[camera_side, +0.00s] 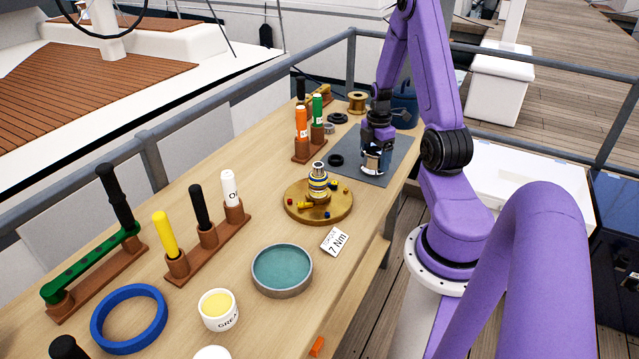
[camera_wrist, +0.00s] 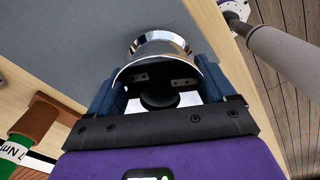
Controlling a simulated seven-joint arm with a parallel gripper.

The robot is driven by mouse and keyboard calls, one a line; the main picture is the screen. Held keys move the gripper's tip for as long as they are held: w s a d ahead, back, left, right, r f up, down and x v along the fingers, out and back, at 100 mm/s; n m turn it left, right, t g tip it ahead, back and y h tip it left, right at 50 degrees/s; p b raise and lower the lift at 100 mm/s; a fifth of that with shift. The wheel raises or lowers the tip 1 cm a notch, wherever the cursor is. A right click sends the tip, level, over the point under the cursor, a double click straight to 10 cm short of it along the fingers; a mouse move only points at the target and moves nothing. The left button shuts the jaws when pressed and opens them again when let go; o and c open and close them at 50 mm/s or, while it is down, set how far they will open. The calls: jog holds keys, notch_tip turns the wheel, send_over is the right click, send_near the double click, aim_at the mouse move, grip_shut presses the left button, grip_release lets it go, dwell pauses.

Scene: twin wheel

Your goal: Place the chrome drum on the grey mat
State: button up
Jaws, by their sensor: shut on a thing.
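The chrome drum (camera_side: 372,162) is between the fingers of my gripper (camera_side: 375,149), over the grey mat (camera_side: 397,158) at the far right end of the bench. My gripper points down and is shut on the drum. In the wrist view the shiny drum (camera_wrist: 160,45) sits between the blue fingers of my gripper (camera_wrist: 166,88). The grey mat (camera_wrist: 60,30) spreads beyond it. I cannot tell whether the drum's bottom touches the mat.
A black ring (camera_side: 336,160) lies at the mat's left edge. A rack with orange (camera_side: 301,122) and green handles (camera_side: 318,110) stands to the left. A brass plate (camera_side: 331,213) carrying a banded stack (camera_side: 318,186) is nearer the camera. A blue bucket (camera_side: 404,112) stands behind.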

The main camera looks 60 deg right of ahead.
jog(key=shift+f, duration=0.55)
dwell(0.4)
jog(key=o, duration=1.8)
jog(key=shift+c, duration=0.2)
notch_tip(320, 180, up, 18)
jog(key=shift+f, duration=0.25)
jog(key=w+a, duration=0.3)
jog(key=a, duration=1)
jog(key=w+a, duration=0.2)
jog(key=a, duration=1)
jog(key=s+a, duration=1.5)
jog(key=shift+s+a+n, duration=0.15)
jog(key=shift+s+n, duration=0.15)
jog(key=shift+s, duration=0.05)
